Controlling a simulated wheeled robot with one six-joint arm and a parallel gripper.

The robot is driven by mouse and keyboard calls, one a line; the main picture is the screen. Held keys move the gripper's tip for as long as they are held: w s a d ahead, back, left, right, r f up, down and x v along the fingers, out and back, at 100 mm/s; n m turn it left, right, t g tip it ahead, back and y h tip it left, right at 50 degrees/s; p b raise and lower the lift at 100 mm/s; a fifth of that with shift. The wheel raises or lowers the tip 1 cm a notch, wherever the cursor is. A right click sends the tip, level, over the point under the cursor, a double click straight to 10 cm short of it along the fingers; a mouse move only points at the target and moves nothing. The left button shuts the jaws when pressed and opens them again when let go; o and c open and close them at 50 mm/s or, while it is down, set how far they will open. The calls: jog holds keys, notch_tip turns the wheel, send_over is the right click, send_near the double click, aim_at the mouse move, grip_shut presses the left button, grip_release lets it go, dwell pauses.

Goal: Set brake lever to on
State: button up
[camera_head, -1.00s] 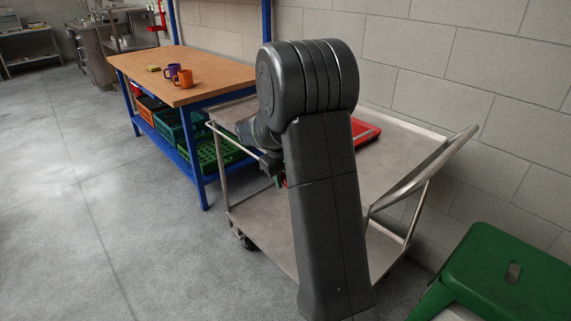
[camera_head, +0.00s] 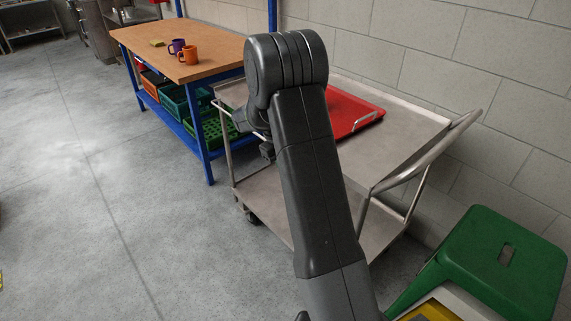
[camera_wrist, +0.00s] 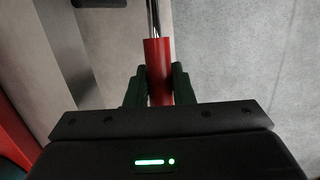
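In the wrist view a red cylindrical grip on a chrome rod, which looks like the brake lever (camera_wrist: 157,58), runs up the middle of the picture. My gripper (camera_wrist: 160,80) has one dark finger on each side of the red grip, and both fingers appear to press against it. The rod continues out of the top of the view; the grip's lower end is hidden by my gripper body. In the head view my gripper (camera_head: 267,151) is by the cart's left end, mostly behind my arm. The lever cannot be made out there.
A steel cart (camera_head: 405,140) carries a red tray (camera_head: 347,116). A blue-framed workbench (camera_head: 215,66) with an orange mug (camera_head: 189,55) and a purple mug (camera_head: 177,46) stands behind left. A green stool (camera_head: 485,250) is at the lower right. The floor at left is open.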

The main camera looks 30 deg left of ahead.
jog(key=o, duration=0.4)
jog(key=shift+o, duration=0.2)
jog(key=shift+r, duration=0.1)
jog(key=p+v, duration=0.1)
jog(key=v, duration=1.2)
jog(key=shift+r, duration=0.35)
jog(key=shift+f, duration=0.1)
jog(key=b+x, duration=0.1)
jog(key=x, duration=1.2)
jog(key=shift+f, duration=0.4)
jog(key=shift+r, duration=0.15)
